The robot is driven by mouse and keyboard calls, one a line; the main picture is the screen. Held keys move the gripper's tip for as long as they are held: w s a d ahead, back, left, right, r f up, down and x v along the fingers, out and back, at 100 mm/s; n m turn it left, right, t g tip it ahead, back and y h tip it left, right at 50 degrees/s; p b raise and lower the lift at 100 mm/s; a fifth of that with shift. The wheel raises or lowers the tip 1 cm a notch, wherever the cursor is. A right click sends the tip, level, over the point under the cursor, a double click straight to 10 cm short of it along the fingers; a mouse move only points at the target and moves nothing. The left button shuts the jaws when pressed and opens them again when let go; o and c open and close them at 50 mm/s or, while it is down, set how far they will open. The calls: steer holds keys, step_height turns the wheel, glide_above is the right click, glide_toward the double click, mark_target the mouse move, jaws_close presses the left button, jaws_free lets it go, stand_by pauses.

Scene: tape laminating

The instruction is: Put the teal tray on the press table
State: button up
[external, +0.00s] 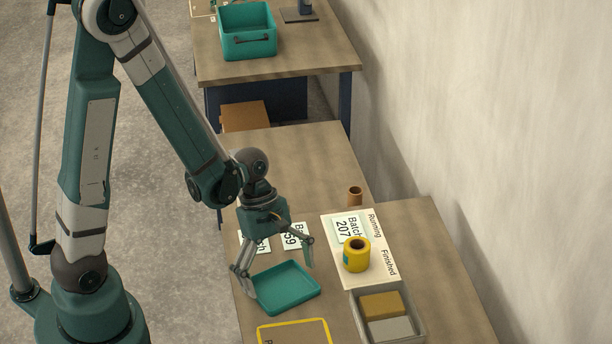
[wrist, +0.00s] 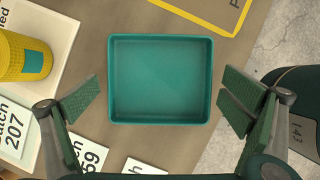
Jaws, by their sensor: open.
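The teal tray (external: 287,286) is empty and lies flat on the near wooden table, just behind a yellow-outlined area. In the wrist view the tray (wrist: 160,78) sits in the upper middle. My gripper (external: 275,263) is open over the tray's back part, its two fingers spread to either side. In the wrist view the fingers of my gripper (wrist: 158,100) stand apart left and right of the tray, with visible gaps. I cannot tell the fingers' exact height above the table.
The yellow-outlined area (external: 293,333) lies in front of the tray. A yellow roll (external: 357,257) stands on a Running/Finished board (external: 377,268). A grey box (external: 416,316) with blocks is at right. Batch cards (external: 294,236) lie behind. A teal bin (external: 248,44) is on the far table.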

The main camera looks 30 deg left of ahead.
steer(key=shift+r, duration=0.2)
steer(key=p+v, duration=0.3)
steer(key=v, duration=0.9)
steer(key=shift+p, duration=0.3)
steer(key=shift+w+a+f, duration=0.1)
steer(key=shift+a, duration=0.05)
stand_by(0.3)
steer(key=a+r+m+t+y, duration=0.4)
steer(key=a+r+m+t, duration=0.4)
steer(key=a+r+m, duration=0.5)
steer(key=shift+s+a+r+m+t, duration=0.35)
steer(key=shift+a+r, duration=2.75)
steer(key=shift+a, duration=1.35)
